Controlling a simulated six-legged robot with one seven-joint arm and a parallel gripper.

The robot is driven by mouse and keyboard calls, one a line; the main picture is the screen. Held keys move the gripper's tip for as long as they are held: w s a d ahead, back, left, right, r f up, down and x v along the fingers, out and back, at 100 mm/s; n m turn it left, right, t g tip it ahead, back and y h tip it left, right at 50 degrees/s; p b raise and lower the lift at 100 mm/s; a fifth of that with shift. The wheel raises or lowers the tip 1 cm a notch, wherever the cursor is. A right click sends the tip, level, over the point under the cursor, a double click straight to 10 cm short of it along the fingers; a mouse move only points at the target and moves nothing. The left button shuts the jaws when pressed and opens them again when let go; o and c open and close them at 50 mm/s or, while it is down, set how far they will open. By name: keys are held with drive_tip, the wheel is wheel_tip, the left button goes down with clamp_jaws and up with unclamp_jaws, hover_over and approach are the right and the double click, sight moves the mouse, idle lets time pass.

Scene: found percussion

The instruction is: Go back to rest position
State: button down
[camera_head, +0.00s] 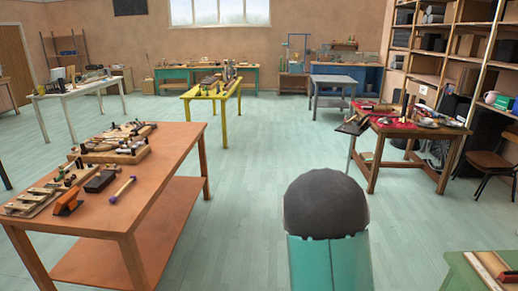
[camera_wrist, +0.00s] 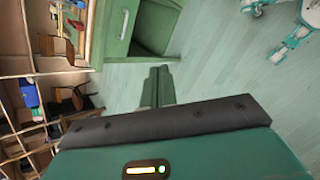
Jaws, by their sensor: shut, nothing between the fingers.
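My gripper (camera_wrist: 158,86) shows in the wrist view as two narrow dark green fingers side by side, shut with nothing held. They reach out over bare pale green floor, close to a green cabinet (camera_wrist: 116,48) in that picture. In the head view a dark rounded cap and teal link of my own arm stand at the lower middle. My gripper itself does not show there.
An orange-brown table (camera_head: 168,182) with tools and a mallet (camera_head: 122,190) stands at the left. A wooden table (camera_head: 391,153) with a red cloth is at the right, near tall shelves (camera_head: 474,73). A green surface (camera_head: 455,268) is at lower right. The floor (camera_head: 262,130) between is clear.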

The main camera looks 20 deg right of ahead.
drive_tip(key=w+a+r+m+t+y, duration=0.1)
drive_tip(key=a+r+t+y, duration=0.15)
drive_tip(key=a+r, duration=0.6)
drive_tip(key=w+a+r+t+y, duration=0.1)
drive_tip(key=a+r+t, duration=0.35)
drive_tip(key=a, duration=0.65)
drive_tip(key=s+a+r+t+y, duration=0.2)
drive_tip(key=s+a+r, duration=0.1)
drive_tip(key=a, duration=0.4)
drive_tip(key=s+a+r+t+y, duration=0.2)
drive_tip(key=s+a+r, duration=0.1)
drive_tip(key=a+r, duration=0.3)
drive_tip(key=a, duration=0.2)
drive_tip(key=shift+s+a, duration=0.15)
drive_tip(key=shift+a, duration=0.15)
drive_tip(key=shift+d, duration=0.1)
